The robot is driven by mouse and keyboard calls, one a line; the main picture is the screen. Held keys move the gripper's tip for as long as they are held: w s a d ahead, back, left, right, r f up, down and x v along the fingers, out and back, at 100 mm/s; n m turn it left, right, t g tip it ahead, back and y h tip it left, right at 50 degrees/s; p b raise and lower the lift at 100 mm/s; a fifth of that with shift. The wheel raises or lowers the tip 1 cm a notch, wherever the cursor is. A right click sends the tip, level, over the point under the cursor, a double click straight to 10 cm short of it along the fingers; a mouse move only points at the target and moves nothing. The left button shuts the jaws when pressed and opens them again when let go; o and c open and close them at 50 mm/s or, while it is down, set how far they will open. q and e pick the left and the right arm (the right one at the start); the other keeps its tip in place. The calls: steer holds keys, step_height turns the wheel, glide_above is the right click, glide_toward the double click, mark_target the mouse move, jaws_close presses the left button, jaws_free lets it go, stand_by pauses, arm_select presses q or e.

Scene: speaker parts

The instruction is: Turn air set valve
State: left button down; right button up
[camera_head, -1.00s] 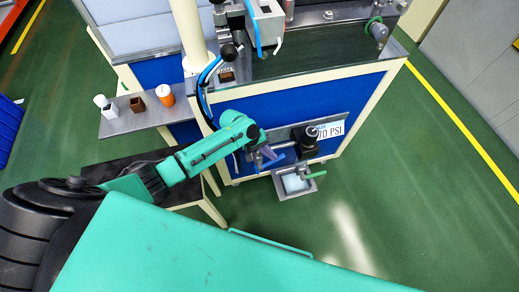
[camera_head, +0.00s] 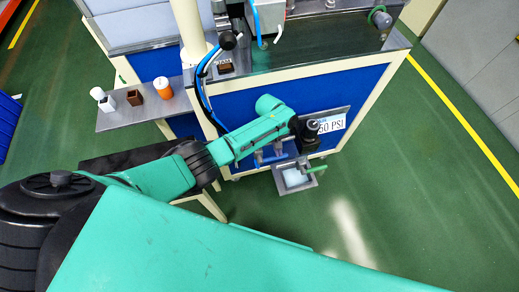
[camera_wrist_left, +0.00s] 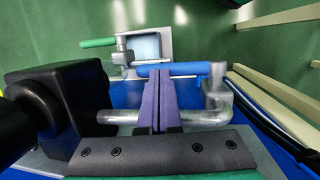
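The air set (camera_head: 307,133), with its black regulator, is mounted on the front of the blue bench. In the left wrist view the regulator (camera_wrist_left: 70,105) stands left of my fingers. A valve with a blue handle (camera_wrist_left: 190,69) joins the metal pipe (camera_wrist_left: 205,117) there, the handle lying crosswise. My left gripper (camera_wrist_left: 161,72) has purple fingers pressed together, their tips at the blue handle; touching or just apart, I cannot tell. In the head view my left forearm hides the fingers and part of the blue handle (camera_head: 272,157). My right gripper is not in view.
A partly covered PSI sign (camera_head: 331,124) is beside the regulator. The floor at right is clear.

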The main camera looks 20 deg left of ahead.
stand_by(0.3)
arm_select(q)
steer(key=p+v, duration=0.2)
steer(key=v, duration=0.5)
steer(key=shift+r+p, duration=0.25)
steer(key=shift+p, duration=0.1)
